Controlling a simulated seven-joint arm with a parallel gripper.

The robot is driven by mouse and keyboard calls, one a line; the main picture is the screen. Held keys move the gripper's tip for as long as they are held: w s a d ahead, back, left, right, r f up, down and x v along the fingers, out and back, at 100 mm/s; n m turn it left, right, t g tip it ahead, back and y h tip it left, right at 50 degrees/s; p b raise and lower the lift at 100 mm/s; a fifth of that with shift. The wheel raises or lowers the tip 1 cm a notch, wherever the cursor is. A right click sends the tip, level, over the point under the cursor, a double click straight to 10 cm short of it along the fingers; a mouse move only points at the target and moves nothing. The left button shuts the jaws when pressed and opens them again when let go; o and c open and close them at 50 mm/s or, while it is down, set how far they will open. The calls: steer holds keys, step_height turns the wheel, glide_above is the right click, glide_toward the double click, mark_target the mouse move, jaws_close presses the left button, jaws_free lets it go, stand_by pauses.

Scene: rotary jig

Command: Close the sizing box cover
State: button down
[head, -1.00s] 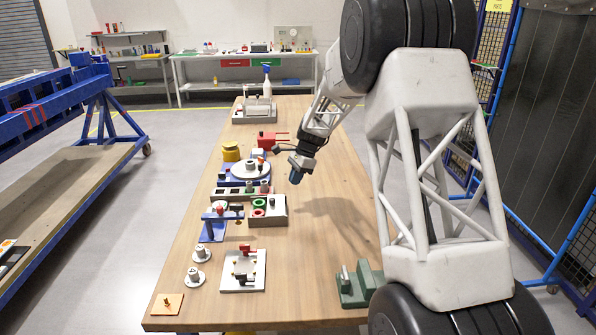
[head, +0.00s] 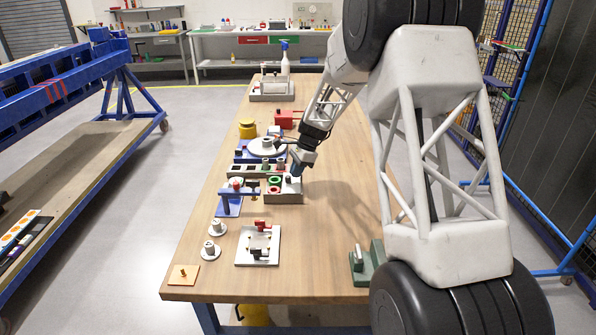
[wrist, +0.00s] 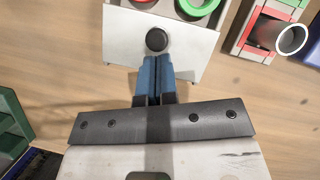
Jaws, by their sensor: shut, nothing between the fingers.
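The sizing box (head: 285,198) stands on the table with a green ring and a red ring showing at its left side. In the head view my gripper (head: 296,172) is at the box's right end.
A blue stand (head: 229,203) is left of the box, and a round turntable (head: 266,146) sits behind it. A white plate with clamps (head: 258,246) lies in front. A green block (head: 366,262) is at the front right. The table right of the box is clear.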

steer(key=shift+a, duration=3.55)
steer(key=shift+d+f, duration=0.1)
steer(key=shift+d, duration=0.05)
steer(key=shift+w+d, duration=0.25)
steer(key=shift+d, duration=0.2)
steer(key=d, duration=0.2)
steer(key=w+d, duration=0.1)
steer(key=shift+w+r, duration=0.1)
steer(key=shift+r, duration=0.15)
steer(key=v, duration=0.9)
steer(key=shift+r, duration=0.4)
